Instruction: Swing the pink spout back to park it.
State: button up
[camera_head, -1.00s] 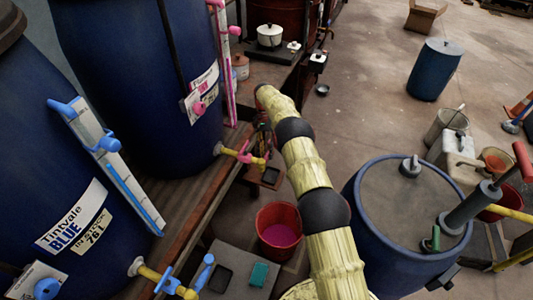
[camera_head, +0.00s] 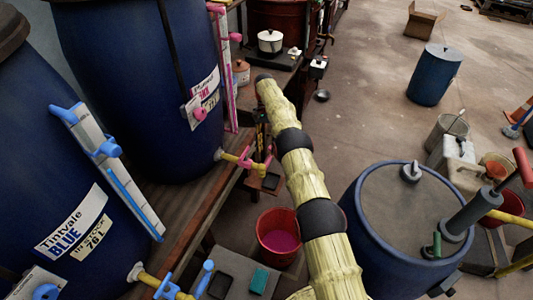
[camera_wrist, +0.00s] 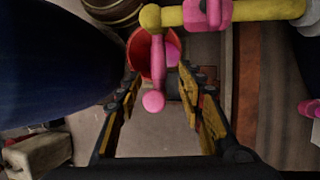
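The pink vat's tap shows in the head view as a yellow pipe (camera_head: 230,156) with a pink valve handle (camera_head: 245,159). In the wrist view the yellow pipe (camera_wrist: 262,11) crosses the top, and the pink spout arm (camera_wrist: 157,75) with a round pink knob (camera_wrist: 153,102) extends from its end. My gripper (camera_wrist: 158,88) is open, with one finger on each side of the spout arm. No finger clearly touches it. In the head view my gripper is small and dark, partly hidden by the wrist.
A red bucket (camera_head: 262,237) with pink liquid stands on the floor below the tap. The pink vat (camera_head: 135,90) and blue vat (camera_head: 60,190) stand on the wooden bench at left. A lidded blue drum (camera_head: 352,245) stands right of my arm.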

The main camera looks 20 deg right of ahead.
jog(key=shift+w+r, duration=0.25)
jog(key=shift+r, duration=0.4)
jog(key=shift+r, duration=0.15)
jog(key=s+a+r+n+t, duration=0.1)
jog(key=s+r+t, duration=0.1)
jog(key=r, duration=1.1)
jog(key=s+a+r+n+t, duration=0.1)
jog(key=s+a+r+n, duration=0.15)
jog(key=r, duration=1.05)
jog(key=s+r+t, duration=0.2)
jog(key=s+r, duration=0.6)
jog(key=s+a+r+n+t+h, duration=0.1)
jog(key=s+r, duration=0.2)
jog(key=s, duration=0.6)
jog(key=s+a+r+n+t, duration=0.2)
jog(key=s, duration=0.7)
jog(key=s+f+n+t, duration=0.1)
jog(key=s+f, duration=0.2)
jog(key=s, duration=0.6)
jog(key=s+f+n+t, duration=0.1)
jog(key=s+f, duration=0.3)
jog(key=s, duration=0.4)
jog(key=shift+s+a, duration=0.35)
jog(key=shift+a, duration=0.1)
